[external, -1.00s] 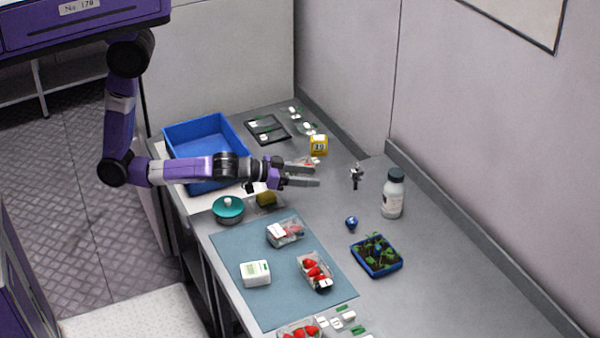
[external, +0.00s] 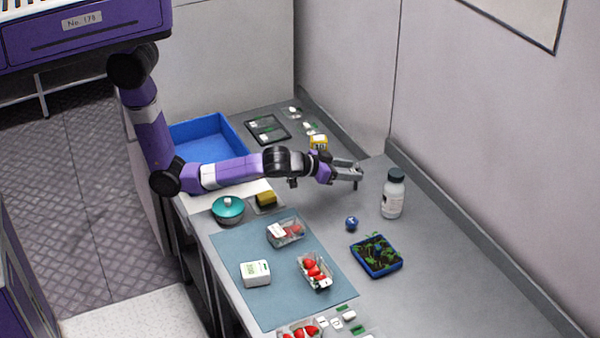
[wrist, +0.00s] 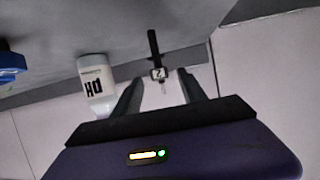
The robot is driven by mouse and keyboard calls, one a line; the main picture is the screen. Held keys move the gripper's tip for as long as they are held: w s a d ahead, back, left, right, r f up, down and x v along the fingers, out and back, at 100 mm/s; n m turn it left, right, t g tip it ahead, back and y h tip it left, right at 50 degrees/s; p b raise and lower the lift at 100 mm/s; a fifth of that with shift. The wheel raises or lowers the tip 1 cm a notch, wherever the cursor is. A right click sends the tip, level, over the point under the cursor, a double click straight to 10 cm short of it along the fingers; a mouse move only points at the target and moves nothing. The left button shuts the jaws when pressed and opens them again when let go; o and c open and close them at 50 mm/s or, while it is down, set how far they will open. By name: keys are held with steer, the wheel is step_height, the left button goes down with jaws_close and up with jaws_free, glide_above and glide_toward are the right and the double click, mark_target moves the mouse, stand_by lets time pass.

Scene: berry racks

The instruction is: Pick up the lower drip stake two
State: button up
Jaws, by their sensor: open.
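The drip stake is a small dark upright stake with a white tag marked 2 (wrist: 157,73). In the wrist view it lies in line with the gap between my fingers. In the external view only its lower end (external: 356,185) shows, just below my fingers; the rest is hidden behind them. My gripper (external: 350,171) is open and reaches over the bench from the left at the stake. In the wrist view my gripper (wrist: 160,88) has a finger on each side of the tag, and I see no contact.
A white bottle with a dark cap (external: 393,196) stands close to the right of my gripper. A blue ball-like item (external: 351,223) and a blue seedling tray (external: 358,263) lie nearer the front. A yellow block (external: 318,142) sits behind my wrist.

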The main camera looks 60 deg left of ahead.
steer(key=shift+p+x, duration=0.75)
steer(key=shift+x, duration=2.25)
steer(key=shift+a, duration=0.1)
steer(key=shift+c, duration=0.2)
jaws_close()
